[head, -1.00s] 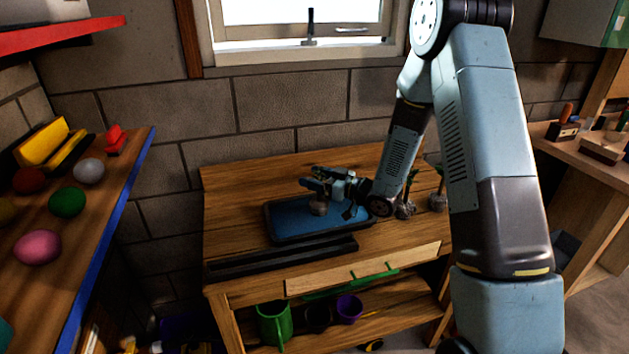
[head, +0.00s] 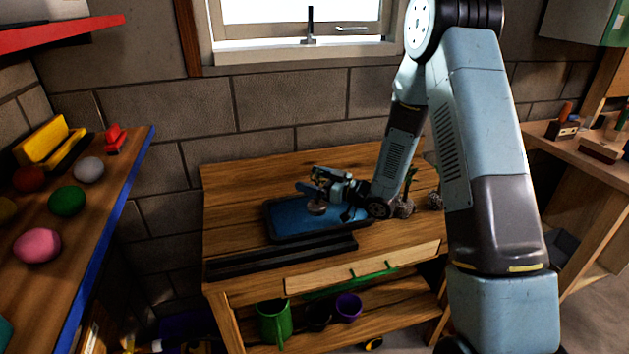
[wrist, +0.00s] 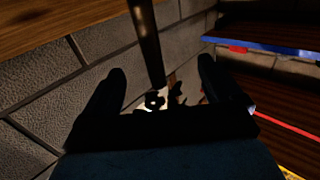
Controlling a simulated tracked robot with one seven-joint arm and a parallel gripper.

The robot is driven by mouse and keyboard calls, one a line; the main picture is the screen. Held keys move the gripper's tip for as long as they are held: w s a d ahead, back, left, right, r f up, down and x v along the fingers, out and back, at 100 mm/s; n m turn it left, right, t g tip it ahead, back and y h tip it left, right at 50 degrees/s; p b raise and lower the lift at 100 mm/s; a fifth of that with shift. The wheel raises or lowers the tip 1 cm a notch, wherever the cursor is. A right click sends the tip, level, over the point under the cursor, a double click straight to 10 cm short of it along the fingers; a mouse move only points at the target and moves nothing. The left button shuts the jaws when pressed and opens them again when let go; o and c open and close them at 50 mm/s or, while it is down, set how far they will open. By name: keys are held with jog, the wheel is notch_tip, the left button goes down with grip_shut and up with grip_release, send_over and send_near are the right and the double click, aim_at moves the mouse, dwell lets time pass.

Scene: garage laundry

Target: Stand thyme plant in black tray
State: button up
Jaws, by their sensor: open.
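The black tray (head: 275,235) lies on the wooden bench, with a blue inside. A small plant with a pale round base (head: 317,208) is at the tray's left-middle, over the blue floor; its top is mostly hidden by my gripper (head: 312,188). I cannot tell whether its base touches the floor. My gripper is open around or right beside its upper part. In the wrist view, a dark upright stalk (wrist: 148,45) shows between the two spread fingers, with small dark leafy shapes near its end; contact is unclear.
Two more plants with round bases, one (head: 404,208) beside the tray and one (head: 434,200) farther right, stand partly behind my arm. A black ridged strip (head: 285,257) lies in front of the tray. A shelf with coloured balls (head: 67,201) is at left. The bench's back left is clear.

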jog(key=v, duration=1.2)
jog(key=w+d+r+m+t+h, duration=0.25)
jog(key=w+d+r+h, duration=0.2)
jog(key=r+h, duration=0.35)
jog(key=s+d+r+m+h, duration=0.4)
jog(key=s+d+r+h, duration=0.3)
jog(key=r, duration=0.3)
jog(key=s+r+m+g, duration=0.2)
jog(key=s, duration=1)
jog(key=s+r+m+g, duration=0.3)
jog(key=s, duration=1)
jog(key=shift+s+d+r+m+g+h, duration=0.35)
jog(key=shift+d+h, duration=0.05)
